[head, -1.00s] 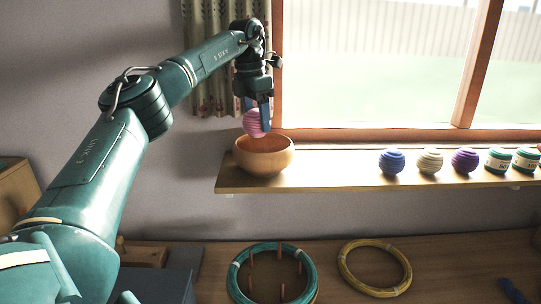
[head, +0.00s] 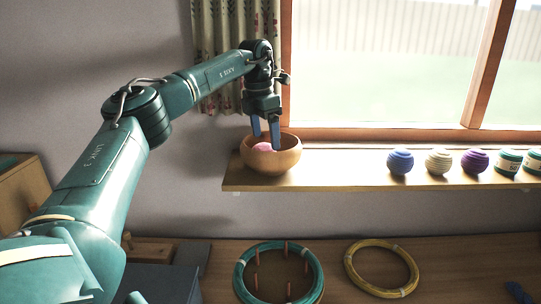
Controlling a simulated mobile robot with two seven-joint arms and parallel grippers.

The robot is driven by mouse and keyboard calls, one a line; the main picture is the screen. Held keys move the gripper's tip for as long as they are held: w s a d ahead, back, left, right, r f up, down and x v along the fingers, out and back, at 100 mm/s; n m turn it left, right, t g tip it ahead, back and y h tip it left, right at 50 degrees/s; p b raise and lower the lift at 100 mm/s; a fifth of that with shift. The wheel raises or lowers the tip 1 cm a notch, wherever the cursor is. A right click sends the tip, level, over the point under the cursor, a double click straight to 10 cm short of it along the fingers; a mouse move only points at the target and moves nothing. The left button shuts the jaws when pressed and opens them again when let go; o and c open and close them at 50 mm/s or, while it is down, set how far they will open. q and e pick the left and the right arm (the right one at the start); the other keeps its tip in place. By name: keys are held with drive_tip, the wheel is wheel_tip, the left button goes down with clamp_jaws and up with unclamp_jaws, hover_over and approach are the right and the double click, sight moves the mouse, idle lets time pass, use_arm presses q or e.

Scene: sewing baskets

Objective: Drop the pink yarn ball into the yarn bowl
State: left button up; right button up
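The pink yarn ball (head: 263,147) is inside the wooden yarn bowl (head: 272,163), with its top showing over the near rim. The bowl stands upright at the left end of the window shelf. My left gripper (head: 266,138) points down over the bowl, its two blue fingers spread apart, with the tips at rim height just above and beside the ball. The lower part of the ball is hidden by the bowl wall. My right gripper is not in view.
On the shelf (head: 335,172) to the right stand blue (head: 400,162), cream (head: 438,161) and purple (head: 474,161) balls and labelled teal-and-white spools (head: 508,163). A teal hoop (head: 241,276) and a yellow hoop (head: 352,272) lie on the table below. A curtain (head: 212,60) hangs behind my arm.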

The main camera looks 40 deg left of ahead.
use_arm(q)
drive_tip(key=shift+o, duration=0.6)
drive_tip(key=shift+r, duration=0.1)
drive_tip(key=shift+r, duration=0.3)
wheel_tip(320, 180, up, 12)
drive_tip(key=s, duration=0.1)
drive_tip(key=shift+s+a+r, duration=0.15)
drive_tip(key=shift+s+a, duration=0.1)
